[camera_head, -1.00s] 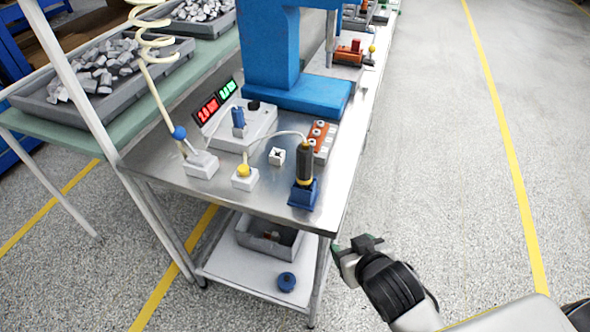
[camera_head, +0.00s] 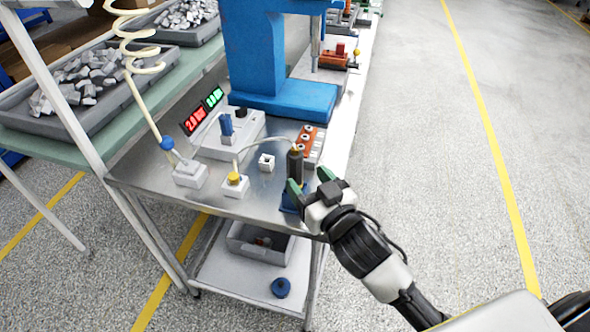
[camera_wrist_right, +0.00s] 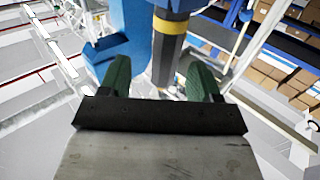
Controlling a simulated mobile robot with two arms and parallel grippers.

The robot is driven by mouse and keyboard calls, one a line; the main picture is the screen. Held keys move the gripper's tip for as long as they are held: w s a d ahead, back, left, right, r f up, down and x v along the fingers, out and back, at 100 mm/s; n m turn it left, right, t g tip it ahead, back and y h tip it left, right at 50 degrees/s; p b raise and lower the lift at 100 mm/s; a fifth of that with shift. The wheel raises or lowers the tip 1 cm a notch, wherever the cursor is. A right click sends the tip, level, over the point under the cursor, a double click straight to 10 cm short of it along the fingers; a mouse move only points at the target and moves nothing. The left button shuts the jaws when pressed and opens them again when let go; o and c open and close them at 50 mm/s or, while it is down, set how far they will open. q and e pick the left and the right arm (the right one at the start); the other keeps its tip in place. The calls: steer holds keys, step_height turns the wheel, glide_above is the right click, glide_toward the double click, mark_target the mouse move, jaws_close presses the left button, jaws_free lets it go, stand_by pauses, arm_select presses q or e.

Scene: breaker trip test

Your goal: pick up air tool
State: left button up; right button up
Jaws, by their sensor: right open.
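A black cylindrical tool (camera_head: 294,164) with a yellow band, which I take to be the air tool, stands upright in a blue holder (camera_head: 288,203) near the table's front right corner. My right gripper (camera_head: 309,183) is open at the tool, its green fingers partly hiding the tool's lower part and the holder. In the right wrist view the tool (camera_wrist_right: 168,46) shows between and beyond the open green fingers (camera_wrist_right: 160,80). I cannot tell whether they touch it. My left gripper is not in view.
A blue press (camera_head: 255,60) stands behind on the metal table (camera_head: 225,205). A cable runs from the tool toward a yellow-knobbed block (camera_head: 235,184). A coiled hose (camera_head: 140,60) hangs at left. A lower shelf holds a grey bin (camera_head: 262,244). The floor at right is clear.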

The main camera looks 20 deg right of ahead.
mark_target(299, 172)
steer(key=w, duration=0.1)
steer(key=w+a+p, duration=0.1)
steer(key=w, duration=0.3)
steer(key=shift+w+a+r, duration=0.25)
steer(key=shift+a+r, duration=0.1)
steer(key=shift+a, duration=0.05)
steer(key=shift+w+a, duration=0.1)
steer(key=shift+w, duration=0.2)
steer(key=shift+c, duration=0.3)
steer(key=c, duration=0.9)
